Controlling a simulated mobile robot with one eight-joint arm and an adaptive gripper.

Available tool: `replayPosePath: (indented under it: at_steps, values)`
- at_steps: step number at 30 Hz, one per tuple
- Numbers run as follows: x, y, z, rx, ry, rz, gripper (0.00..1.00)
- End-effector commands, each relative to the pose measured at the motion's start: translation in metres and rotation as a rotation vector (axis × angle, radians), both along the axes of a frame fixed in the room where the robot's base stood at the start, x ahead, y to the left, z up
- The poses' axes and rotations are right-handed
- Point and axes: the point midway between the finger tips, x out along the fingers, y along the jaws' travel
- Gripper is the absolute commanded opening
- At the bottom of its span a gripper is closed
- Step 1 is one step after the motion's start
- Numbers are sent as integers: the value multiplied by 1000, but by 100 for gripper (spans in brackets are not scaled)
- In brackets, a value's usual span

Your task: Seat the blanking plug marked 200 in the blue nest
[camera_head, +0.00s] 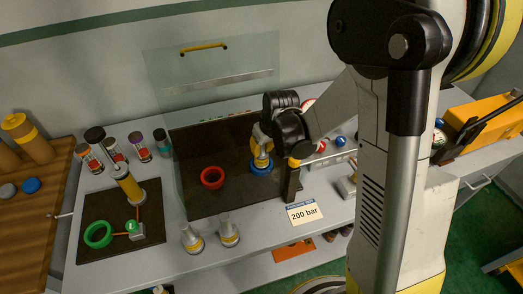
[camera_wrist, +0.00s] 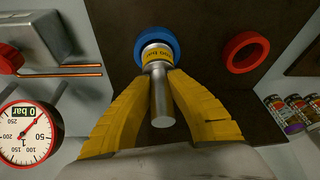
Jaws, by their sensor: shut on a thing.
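The blue nest (camera_head: 262,169) is a ring on the dark mat, and it also shows at the top of the wrist view (camera_wrist: 156,35). My gripper (camera_head: 262,148) is directly above it, with yellow fingers. In the wrist view my gripper (camera_wrist: 160,82) is shut on a silver plug (camera_wrist: 162,105) with a yellow band. The print on the band ends in "00 bar"; its first digit is hard to read. The plug's banded end lies at the blue ring, seemingly within its opening. I cannot tell how deep it sits. The gripper partly hides the plug in the head view.
A red nest (camera_head: 212,178) lies left of the blue one, a green nest (camera_head: 98,234) farther left. Two silver plugs (camera_head: 192,239) (camera_head: 229,233) stand at the front edge, near a "200 bar" card (camera_head: 304,212). A clear shield (camera_head: 215,85) stands behind. A gauge (camera_wrist: 27,133) reads 0 bar.

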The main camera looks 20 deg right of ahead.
Motion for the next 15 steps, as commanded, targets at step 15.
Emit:
replayPosePath:
  at_steps: [15]
  values:
    - [0,0,-2,0,0,0,36]
